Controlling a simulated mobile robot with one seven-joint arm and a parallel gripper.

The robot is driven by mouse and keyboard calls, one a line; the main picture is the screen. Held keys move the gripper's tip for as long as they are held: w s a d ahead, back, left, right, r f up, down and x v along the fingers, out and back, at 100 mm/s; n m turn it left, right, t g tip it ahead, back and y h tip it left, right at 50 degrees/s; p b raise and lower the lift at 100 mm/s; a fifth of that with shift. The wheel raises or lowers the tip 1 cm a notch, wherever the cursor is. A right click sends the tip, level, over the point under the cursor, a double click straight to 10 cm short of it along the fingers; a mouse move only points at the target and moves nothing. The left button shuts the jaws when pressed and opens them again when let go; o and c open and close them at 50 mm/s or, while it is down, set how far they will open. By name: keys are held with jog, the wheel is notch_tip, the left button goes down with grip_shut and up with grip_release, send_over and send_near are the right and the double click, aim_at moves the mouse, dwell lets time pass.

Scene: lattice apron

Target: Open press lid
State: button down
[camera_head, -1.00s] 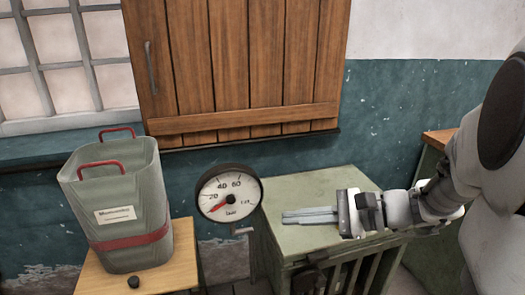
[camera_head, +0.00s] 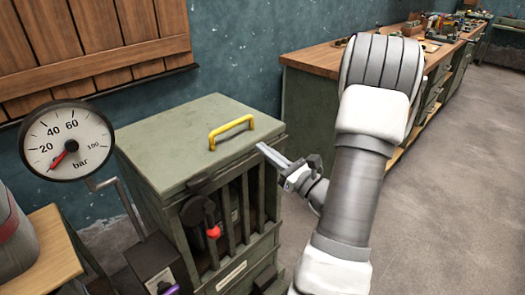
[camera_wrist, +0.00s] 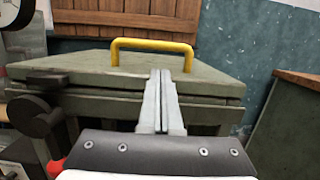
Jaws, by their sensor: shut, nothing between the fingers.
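The press is a green box-like cabinet with a flat green lid (camera_head: 185,140) and a yellow handle (camera_head: 231,132) on top. The lid lies level and looks closed in the head view. My gripper (camera_head: 263,148) is shut and empty, just off the lid's right front side, apart from the handle. In the wrist view the shut fingers (camera_wrist: 162,75) point toward the lid (camera_wrist: 90,70), with the yellow handle (camera_wrist: 152,44) beyond them. A dark latch-like piece (camera_wrist: 47,77) shows at the lid's front edge. Vertical bars (camera_head: 240,200) form the press's front.
A pressure gauge (camera_head: 68,140) stands left of the press. A red-tipped lever (camera_head: 213,232) is on the front. A wooden shutter (camera_head: 90,45) is on the wall behind. A long workbench (camera_head: 320,65) runs along the back right. The floor (camera_head: 460,180) at right is clear.

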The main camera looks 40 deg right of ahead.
aim_at(246, 142)
jog(key=x, duration=0.8)
jog(key=shift+s+b, duration=0.1)
jog(key=shift+b, duration=0.25)
jog(key=shift+r, duration=0.15)
